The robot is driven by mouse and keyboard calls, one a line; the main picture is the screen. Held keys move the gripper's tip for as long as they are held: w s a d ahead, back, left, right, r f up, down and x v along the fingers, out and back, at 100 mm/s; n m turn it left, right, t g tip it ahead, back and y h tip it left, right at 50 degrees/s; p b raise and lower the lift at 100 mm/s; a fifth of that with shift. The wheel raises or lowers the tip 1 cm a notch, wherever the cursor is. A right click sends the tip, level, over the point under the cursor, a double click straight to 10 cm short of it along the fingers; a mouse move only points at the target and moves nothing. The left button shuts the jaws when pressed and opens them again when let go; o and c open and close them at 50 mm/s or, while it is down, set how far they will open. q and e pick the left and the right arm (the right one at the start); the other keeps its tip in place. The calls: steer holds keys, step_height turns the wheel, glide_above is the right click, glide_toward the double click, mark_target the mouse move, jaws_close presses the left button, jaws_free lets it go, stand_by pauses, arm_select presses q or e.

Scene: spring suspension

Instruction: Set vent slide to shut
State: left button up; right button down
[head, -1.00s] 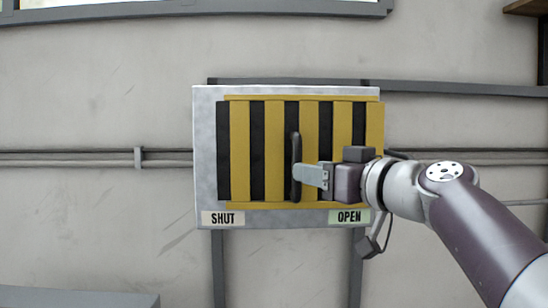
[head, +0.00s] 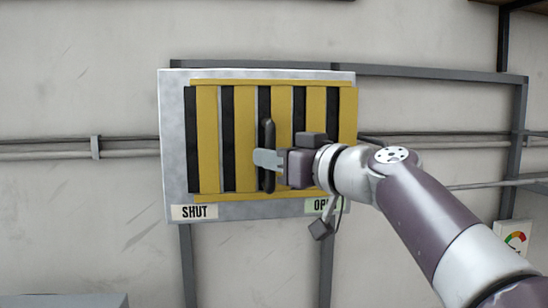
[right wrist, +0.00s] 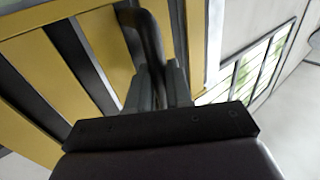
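The vent is a pale metal panel (head: 174,140) on the wall with a slide of yellow slats (head: 246,140) and dark gaps between them. The slide's right edge sticks out slightly past the panel. A SHUT label (head: 195,212) is at the lower left, and an OPEN label (head: 316,205), partly covered by my arm, is at the lower right. A black upright handle (head: 267,133) stands near the slide's middle. My right gripper (head: 268,160) is at its lower half. In the right wrist view the handle (right wrist: 150,38) runs between the close-set fingers (right wrist: 160,88). My left gripper is out of view.
Grey pipes (head: 60,150) run along the wall on both sides. A grey metal frame (head: 430,72) surrounds the panel's top and right. A small gauge sign (head: 514,238) is at the lower right. Space left of the panel is clear.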

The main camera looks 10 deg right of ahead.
steer(key=a, duration=0.2)
steer(key=shift+a+b, duration=0.3)
steer(key=shift+b, duration=0.1)
